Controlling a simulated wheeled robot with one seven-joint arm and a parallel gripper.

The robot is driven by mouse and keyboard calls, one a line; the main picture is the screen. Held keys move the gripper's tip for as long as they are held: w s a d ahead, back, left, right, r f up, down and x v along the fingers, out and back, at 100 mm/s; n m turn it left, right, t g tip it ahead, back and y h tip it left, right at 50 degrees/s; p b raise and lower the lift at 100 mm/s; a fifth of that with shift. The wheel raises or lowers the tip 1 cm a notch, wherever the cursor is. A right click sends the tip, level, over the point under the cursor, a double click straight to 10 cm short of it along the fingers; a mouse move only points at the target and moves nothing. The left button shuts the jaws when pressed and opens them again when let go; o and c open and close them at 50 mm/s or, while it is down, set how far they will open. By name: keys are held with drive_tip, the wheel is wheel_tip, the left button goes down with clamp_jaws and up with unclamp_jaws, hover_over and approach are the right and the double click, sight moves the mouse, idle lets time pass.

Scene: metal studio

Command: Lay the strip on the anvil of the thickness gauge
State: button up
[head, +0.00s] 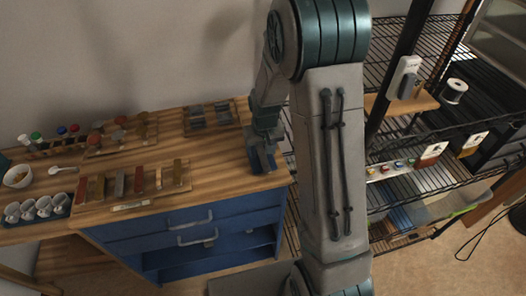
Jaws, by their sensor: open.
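Several flat strips in red-brown, ochre, grey and copper tones (120,183) lie side by side on a wooden board (91,201) at the front of the workbench. I cannot tell which one is the task's strip. A pale grey device with a dark face (406,77) stands on a wooden board on the rack at right; it may be the thickness gauge, but its anvil cannot be made out. My gripper (263,163) is open, pointing down over the bench's right end, well right of the strips. No strip shows between its fingers.
The wooden workbench (218,160) has blue drawers (190,232) below. A board with grey pieces (210,116) and one with brown pieces (122,133) stand behind. Cups (38,207) and a bowl (17,176) are at left. The wire rack (440,180) is at right.

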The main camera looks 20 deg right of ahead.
sight(264, 160)
wheel_tip(264, 160, up, 10)
drive_tip(key=s+b, duration=0.1)
drive_tip(key=s+r+t, duration=0.1)
drive_tip(key=s+r, duration=0.3)
drive_tip(key=s, duration=0.6)
drive_tip(key=s+r+t, duration=0.1)
drive_tip(key=s+r, duration=0.4)
drive_tip(key=s, duration=0.5)
drive_tip(key=shift+r, duration=0.15)
drive_tip(key=shift+c, duration=0.3)
